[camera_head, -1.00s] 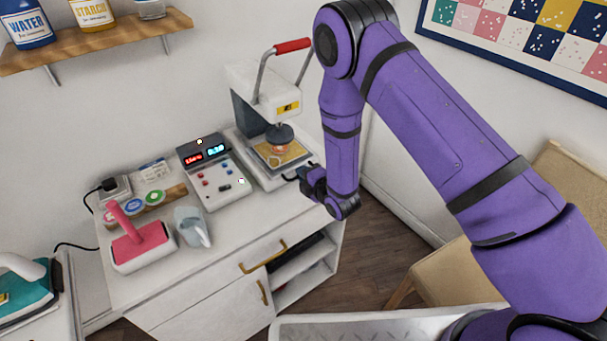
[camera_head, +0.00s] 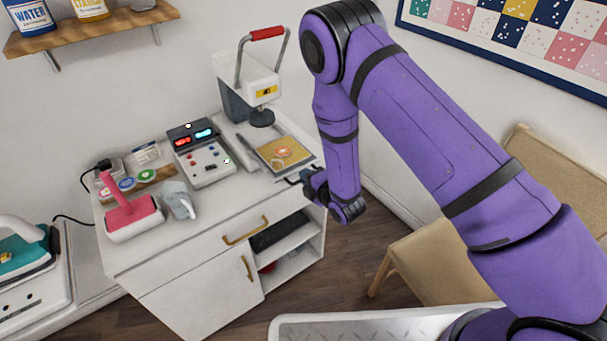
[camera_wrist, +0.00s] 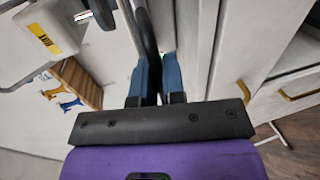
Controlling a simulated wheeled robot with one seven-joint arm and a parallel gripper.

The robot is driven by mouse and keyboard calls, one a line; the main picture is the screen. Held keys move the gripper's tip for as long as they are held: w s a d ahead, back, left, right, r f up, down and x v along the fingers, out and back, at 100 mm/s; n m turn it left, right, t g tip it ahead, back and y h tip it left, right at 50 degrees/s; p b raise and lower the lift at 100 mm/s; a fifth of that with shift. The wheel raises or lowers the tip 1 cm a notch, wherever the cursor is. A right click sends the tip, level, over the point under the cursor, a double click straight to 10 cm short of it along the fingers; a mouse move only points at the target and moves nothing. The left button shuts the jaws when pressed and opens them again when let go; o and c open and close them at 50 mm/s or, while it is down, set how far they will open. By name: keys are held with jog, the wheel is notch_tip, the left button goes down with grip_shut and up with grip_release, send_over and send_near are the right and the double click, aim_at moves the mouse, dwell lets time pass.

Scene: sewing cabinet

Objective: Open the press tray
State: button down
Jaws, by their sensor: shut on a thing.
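The heat press (camera_head: 245,88) stands on the cabinet top, with its red-handled lever raised. Its flat tray (camera_head: 304,165) sticks out in front of the press head, toward the cabinet's front right. A yellow patch with an orange round mark (camera_head: 285,152) lies on it. My gripper (camera_head: 306,180) is at the tray's front edge and is shut on its dark handle. In the wrist view my blue fingers (camera_wrist: 156,82) stand either side of a dark bar (camera_wrist: 146,35), which looks like that handle. The exact grip is partly hidden by my wrist.
A control box (camera_head: 201,152) with lit displays stands left of the press. A pink roller (camera_head: 133,218) and a grey item (camera_head: 178,200) lie further left. Open shelves (camera_head: 292,250) are below the tray. A beige chair (camera_head: 440,250) stands to the right.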

jog(key=shift+f+v, duration=0.1)
jog(key=shift+v, duration=0.45)
jog(key=shift+f+v, duration=0.15)
jog(key=shift+v, duration=0.45)
jog(key=c, duration=1.2)
grip_release()
jog(key=shift+c, duration=0.2)
jog(key=v, duration=1)
jog(key=shift+s+d, duration=0.2)
jog(key=shift+s, duration=0.1)
jog(key=shift+r, duration=0.15)
